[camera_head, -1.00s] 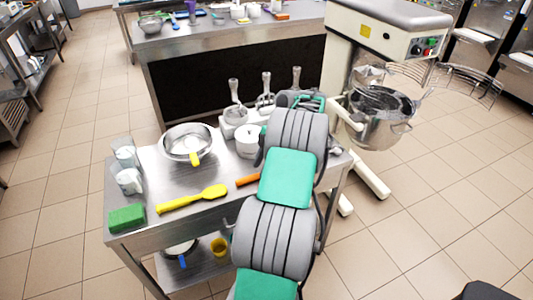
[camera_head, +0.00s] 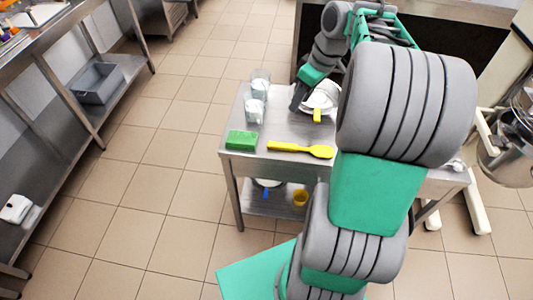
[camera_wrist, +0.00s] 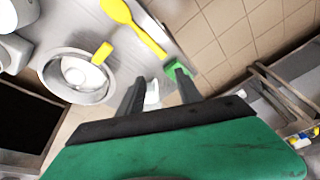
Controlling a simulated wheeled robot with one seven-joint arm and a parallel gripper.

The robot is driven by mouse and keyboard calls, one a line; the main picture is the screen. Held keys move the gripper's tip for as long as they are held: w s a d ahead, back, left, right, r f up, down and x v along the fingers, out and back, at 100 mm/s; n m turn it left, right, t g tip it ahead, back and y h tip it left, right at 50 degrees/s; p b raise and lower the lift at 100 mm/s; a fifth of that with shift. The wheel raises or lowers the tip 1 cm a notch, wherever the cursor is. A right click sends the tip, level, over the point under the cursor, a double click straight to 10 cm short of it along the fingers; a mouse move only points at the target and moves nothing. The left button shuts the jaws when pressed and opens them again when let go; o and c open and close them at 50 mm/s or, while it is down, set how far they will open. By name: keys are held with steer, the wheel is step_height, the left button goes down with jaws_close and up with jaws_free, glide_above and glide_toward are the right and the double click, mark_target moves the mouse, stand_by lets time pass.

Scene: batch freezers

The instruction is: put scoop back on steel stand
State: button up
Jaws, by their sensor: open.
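I cannot make out the scoop or a steel stand for certain. A steel bowl (camera_head: 326,97) with a yellow handle or clip at its rim stands on the steel table (camera_head: 290,168); my arm partly hides it. In the wrist view the same bowl (camera_wrist: 52,70) holds something pale, and the yellow piece (camera_wrist: 103,53) crosses its rim. My gripper (camera_head: 298,100) is above the table between the bowl and two glasses with white contents (camera_head: 256,90). In the wrist view my gripper (camera_wrist: 159,74) has its fingers apart, with a white thing (camera_wrist: 152,93) visible between them, apparently not held.
A yellow spatula (camera_head: 300,149) and a green sponge (camera_head: 241,140) lie near the table's front edge. The lower shelf holds a yellow cup (camera_head: 300,198). A mixer bowl (camera_head: 508,150) stands right. Racks with a grey bin (camera_head: 98,83) stand left; the floor between is clear.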

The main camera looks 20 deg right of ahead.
steer(key=s+a+f+m+h, duration=0.1)
steer(key=s+a+m, duration=0.2)
steer(key=s+a, duration=0.3)
steer(key=s+a+f+m+t+h, duration=0.1)
steer(key=s+a+m, duration=0.1)
steer(key=s+a, duration=0.5)
steer(key=a, duration=0.3)
steer(key=shift+a+f+m, duration=0.3)
steer(key=shift+a+m, duration=0.1)
